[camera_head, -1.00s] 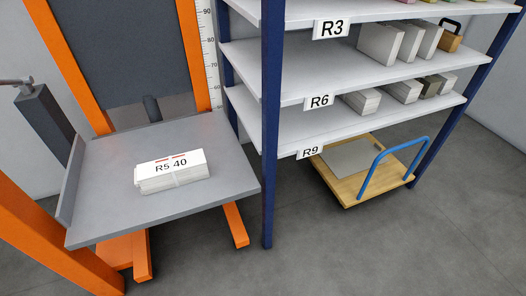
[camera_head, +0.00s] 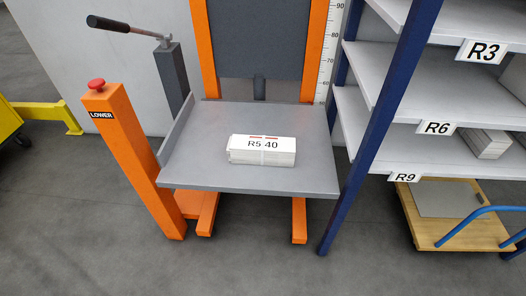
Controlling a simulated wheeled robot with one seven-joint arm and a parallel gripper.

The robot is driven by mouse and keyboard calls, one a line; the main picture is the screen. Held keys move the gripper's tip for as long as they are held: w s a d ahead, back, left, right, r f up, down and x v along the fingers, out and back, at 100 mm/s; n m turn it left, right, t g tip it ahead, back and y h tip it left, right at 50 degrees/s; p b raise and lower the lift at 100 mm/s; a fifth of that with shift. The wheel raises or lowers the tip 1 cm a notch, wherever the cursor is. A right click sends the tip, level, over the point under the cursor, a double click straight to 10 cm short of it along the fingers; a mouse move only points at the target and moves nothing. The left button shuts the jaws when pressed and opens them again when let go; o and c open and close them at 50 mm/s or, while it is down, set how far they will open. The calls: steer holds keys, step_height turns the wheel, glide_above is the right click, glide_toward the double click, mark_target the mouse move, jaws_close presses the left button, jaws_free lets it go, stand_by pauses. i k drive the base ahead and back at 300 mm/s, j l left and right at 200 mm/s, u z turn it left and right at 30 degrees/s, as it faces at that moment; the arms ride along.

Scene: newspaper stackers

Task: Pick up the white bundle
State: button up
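The white bundle (camera_head: 262,157) is a stack of papers with a top sheet marked "R5 40" and small red marks. It lies flat near the middle of the grey platform (camera_head: 200,176) of an orange-framed lift. Nothing touches it from above. My gripper is not in view.
An orange post (camera_head: 128,150) with a red button and "LOWER" label stands left of the platform, beside a crank handle (camera_head: 125,27). A blue upright (camera_head: 372,125) and shelves marked R3, R6, R9 stand right. A wooden cart (camera_head: 447,232) with a blue handle sits below. The floor in front is clear.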

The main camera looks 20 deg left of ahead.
mark_target(262, 150)
steer(key=i+j+u, duration=0.1)
steer(key=u, duration=1.3)
steer(key=i+l+u, duration=0.1)
steer(key=i, duration=0.45)
steer(key=i+l, duration=0.15)
steer(key=i, duration=0.4)
steer(key=j+u, duration=0.05)
